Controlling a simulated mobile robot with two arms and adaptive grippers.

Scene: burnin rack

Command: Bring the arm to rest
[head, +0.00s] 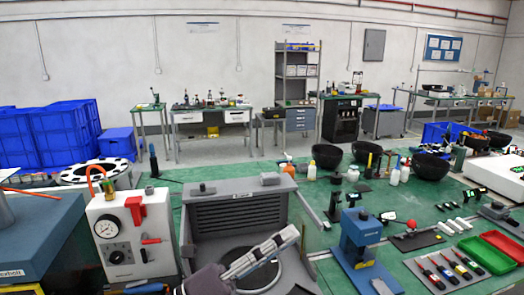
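My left gripper (284,240) reaches in from the bottom of the head view. Its dark body is at the lower edge and its pale grey fingers point up and to the right. It is seen from the side, over the front of a grey ribbed machine (238,217) with a dark round opening. I cannot tell whether the fingers are apart, and I see no object clearly held between them. My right gripper is not in view.
A white gauge box (118,262) with a red lever stands left of the gripper. A blue press (357,238) stands to the right, with green (484,254) and red (503,243) trays beyond it. Black bowls (327,156) and bottles stand farther back on the green bench.

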